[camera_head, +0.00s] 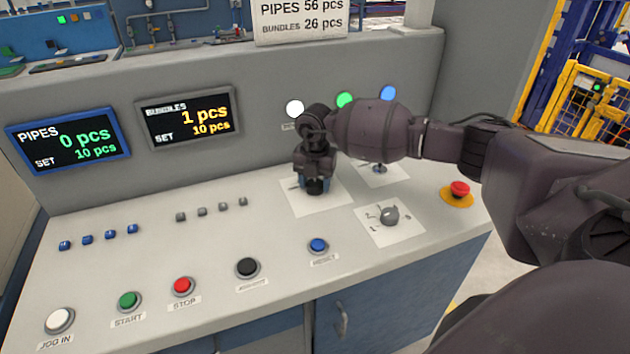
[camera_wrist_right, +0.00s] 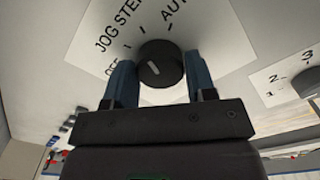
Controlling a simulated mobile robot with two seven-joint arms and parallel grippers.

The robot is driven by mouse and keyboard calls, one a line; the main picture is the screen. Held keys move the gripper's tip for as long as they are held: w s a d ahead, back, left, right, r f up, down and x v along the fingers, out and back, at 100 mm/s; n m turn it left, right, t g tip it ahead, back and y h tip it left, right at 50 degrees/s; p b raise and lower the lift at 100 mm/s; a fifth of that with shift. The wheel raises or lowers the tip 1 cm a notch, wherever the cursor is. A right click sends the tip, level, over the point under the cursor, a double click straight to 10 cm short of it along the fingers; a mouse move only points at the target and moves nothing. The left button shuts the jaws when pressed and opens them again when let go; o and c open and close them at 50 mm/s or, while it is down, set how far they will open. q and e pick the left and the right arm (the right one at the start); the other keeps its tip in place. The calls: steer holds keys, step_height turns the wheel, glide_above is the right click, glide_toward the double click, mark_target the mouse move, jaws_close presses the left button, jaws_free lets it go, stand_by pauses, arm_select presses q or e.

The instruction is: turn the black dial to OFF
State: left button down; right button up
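The black dial (camera_wrist_right: 162,65) sits on a white label plate (camera_wrist_right: 104,20) with the words OFF, JOG, STEP and AUTO around it. In the right wrist view its white pointer mark slants toward the upper left, on the OFF and JOG side; the exact setting is hard to tell. My right gripper (camera_wrist_right: 162,80) has its blue fingers on both sides of the dial, with no clear gap between them and it. In the head view my right gripper (camera_head: 315,186) points down over the plate and hides the dial. My left gripper is not in view.
Another dial (camera_head: 389,214), numbered, lies to the right on its own plate, near a red emergency button (camera_head: 459,189). A blue button (camera_head: 318,246) and a black button (camera_head: 247,267) are nearer the front. Two counter displays (camera_head: 187,118) stand behind.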

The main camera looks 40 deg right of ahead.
steer(key=c, duration=0.4)
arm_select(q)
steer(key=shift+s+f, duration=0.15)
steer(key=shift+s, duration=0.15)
